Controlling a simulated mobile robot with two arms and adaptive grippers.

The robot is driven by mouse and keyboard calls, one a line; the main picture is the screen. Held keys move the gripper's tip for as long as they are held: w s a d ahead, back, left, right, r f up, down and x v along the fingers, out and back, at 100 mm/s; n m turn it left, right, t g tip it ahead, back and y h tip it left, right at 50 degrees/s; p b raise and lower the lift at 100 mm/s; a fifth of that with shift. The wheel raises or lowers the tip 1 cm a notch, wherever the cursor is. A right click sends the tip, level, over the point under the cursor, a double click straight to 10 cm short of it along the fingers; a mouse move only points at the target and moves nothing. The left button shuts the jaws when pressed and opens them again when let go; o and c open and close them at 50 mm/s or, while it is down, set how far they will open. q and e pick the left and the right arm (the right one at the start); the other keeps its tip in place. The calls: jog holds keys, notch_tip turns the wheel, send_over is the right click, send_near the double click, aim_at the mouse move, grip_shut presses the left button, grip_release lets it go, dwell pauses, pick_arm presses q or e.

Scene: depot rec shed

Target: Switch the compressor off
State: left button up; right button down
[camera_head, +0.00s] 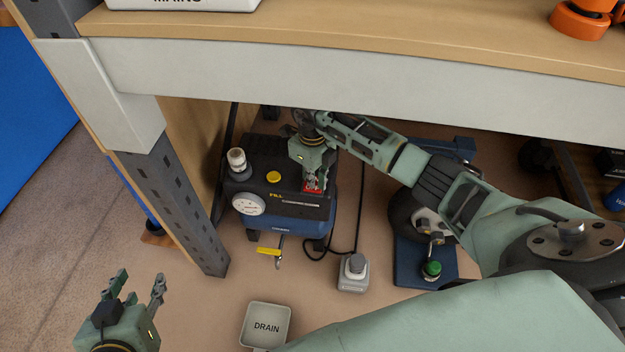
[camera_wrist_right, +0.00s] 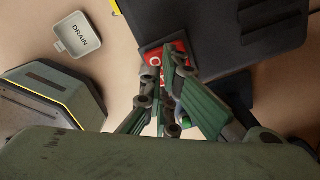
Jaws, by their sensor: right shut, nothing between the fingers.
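The compressor (camera_head: 287,224) is a black and blue machine on the floor under the bench. It has a round white gauge (camera_head: 248,204), a yellow round button (camera_head: 273,176) and a "FILL" label on top. A red switch (camera_head: 314,189) with a white round mark is on its top right; it also shows in the right wrist view (camera_wrist_right: 154,58). My right gripper (camera_head: 315,184) is shut and empty, pointing down with its fingertips at the red switch and partly hiding it. I cannot tell whether they touch it. My left gripper (camera_head: 141,277) is open and empty at the lower left.
The bench edge (camera_head: 330,84) runs above my right arm, with a leg (camera_head: 180,205) left of the compressor. A yellow valve lever (camera_head: 268,251), a grey box with a knob (camera_head: 354,272), a "DRAIN" tray (camera_head: 266,325) and a blue-based device with a green button (camera_head: 432,270) stand nearby.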

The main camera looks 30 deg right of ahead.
jog(key=shift+r+p, duration=0.35)
jog(key=shift+r, duration=0.1)
jog(key=shift+r+p, duration=0.35)
jog(key=shift+r, duration=0.05)
jog(key=shift+r+p, duration=0.35)
jog(key=shift+r, duration=0.1)
jog(key=shift+r+p, duration=0.35)
jog(key=shift+r, duration=0.05)
pick_arm(q)
jog(key=s+a+f+g+y+p, duration=0.1)
jog(key=s+a+f+g, duration=0.1)
jog(key=s, duration=0.4)
jog(key=s+a+f+g+y+p, duration=0.1)
jog(key=s+a+f+g, duration=0.1)
jog(key=s+g, duration=0.3)
jog(key=shift+s+a+f, duration=0.15)
jog(key=shift+s+f, duration=0.1)
jog(key=shift+s, duration=0.85)
pick_arm(e)
jog(key=shift+r, duration=1.15)
